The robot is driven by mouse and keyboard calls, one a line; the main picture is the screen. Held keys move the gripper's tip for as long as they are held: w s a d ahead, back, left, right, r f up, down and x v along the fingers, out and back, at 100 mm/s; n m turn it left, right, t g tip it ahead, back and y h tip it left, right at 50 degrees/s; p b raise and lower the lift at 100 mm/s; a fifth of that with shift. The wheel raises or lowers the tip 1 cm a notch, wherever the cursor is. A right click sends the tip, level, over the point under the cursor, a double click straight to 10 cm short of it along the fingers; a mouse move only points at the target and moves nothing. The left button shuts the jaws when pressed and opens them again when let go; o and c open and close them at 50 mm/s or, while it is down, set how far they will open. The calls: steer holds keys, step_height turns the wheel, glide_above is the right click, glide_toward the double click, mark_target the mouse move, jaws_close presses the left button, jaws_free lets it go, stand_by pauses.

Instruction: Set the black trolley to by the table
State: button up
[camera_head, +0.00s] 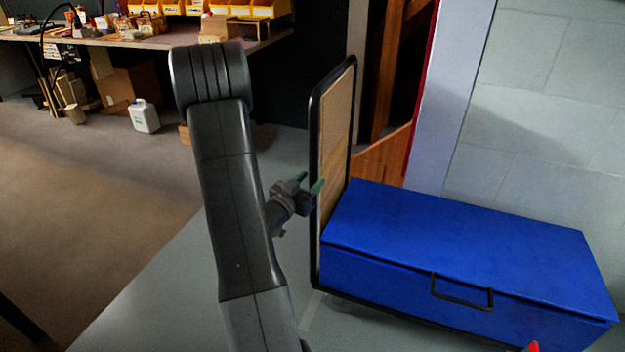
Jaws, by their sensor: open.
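The black trolley (314,120) stands right of centre. Its upright black-framed end with a tan panel faces left, and its low deck is mostly hidden under a blue chest. My gripper (310,183) is in front of the left upright of that frame, at about mid-height. Its green-tipped fingers are apart, with nothing seen between them. I cannot tell whether a finger touches the frame. The table (150,42) is a workbench at the back left, well away from the trolley.
The blue chest (450,240) has a black front handle. A white jug (144,116) and cardboard boxes (128,84) are under the table. A pale pillar (450,90) and block wall (550,90) stand behind the trolley. The brown floor (90,200) at left is mostly clear.

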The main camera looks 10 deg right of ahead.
steer(key=shift+x, duration=1.1)
jaws_close()
